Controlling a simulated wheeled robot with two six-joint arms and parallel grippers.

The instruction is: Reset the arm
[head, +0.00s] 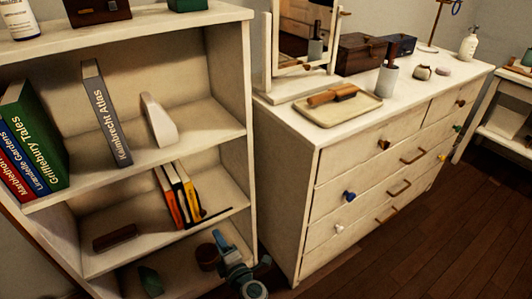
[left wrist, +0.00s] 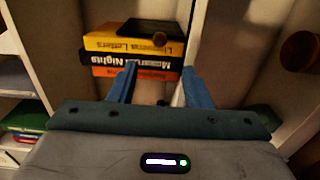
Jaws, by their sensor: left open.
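My left gripper (head: 220,243) is low at the right end of the white bookshelf (head: 248,130), at the bottom of the head view. In the left wrist view its two blue fingers (left wrist: 162,88) are spread apart with nothing held between them. Beyond the fingertips are yellow and orange books (left wrist: 135,45), which also stand leaning on the middle shelf (head: 178,193) in the head view. I cannot tell whether the fingers touch them. A thin black item (left wrist: 152,30) lies against the yellow book. My right gripper is in neither view.
The upper shelf holds a leaning grey atlas (head: 107,115), several books at left and a white bookend (head: 158,120). A brown block (head: 115,237) lies on the middle shelf; a brown cup (head: 207,257) is below. A white dresser (head: 365,180) stands at right. Wooden floor (head: 440,240) is clear.

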